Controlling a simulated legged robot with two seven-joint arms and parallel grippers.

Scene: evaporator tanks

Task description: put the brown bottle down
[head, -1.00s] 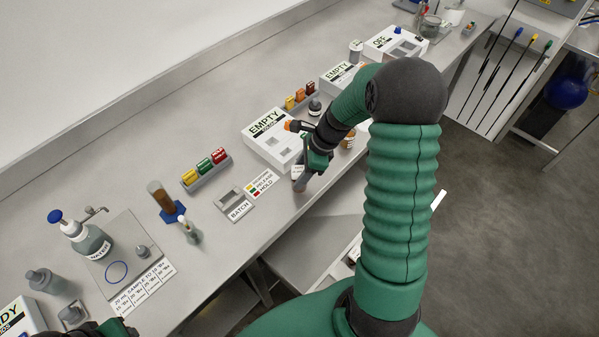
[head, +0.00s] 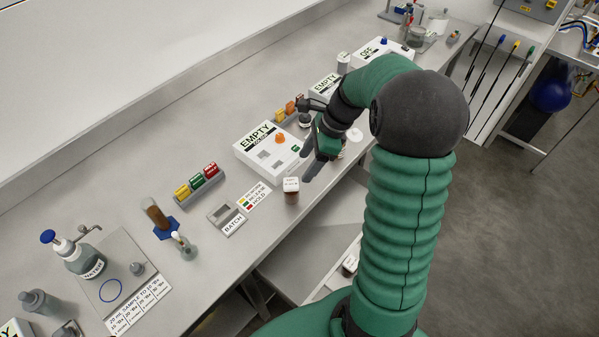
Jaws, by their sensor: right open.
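The brown bottle (head: 291,196), with a white top, stands upright on the bench near its front edge, to the right of the colour-marked label card. My right gripper (head: 308,167) is open and empty. It is just above and to the right of the bottle in the picture, in front of the white EMPTY box, and appears apart from the bottle. My left gripper is out of view.
The white EMPTY box (head: 257,151) with an orange knob stands behind the bottle. The BATCH plate (head: 227,218) and label card (head: 254,199) lie to the left. A rack of coloured blocks (head: 198,184) stands farther left. The bench's front edge is close.

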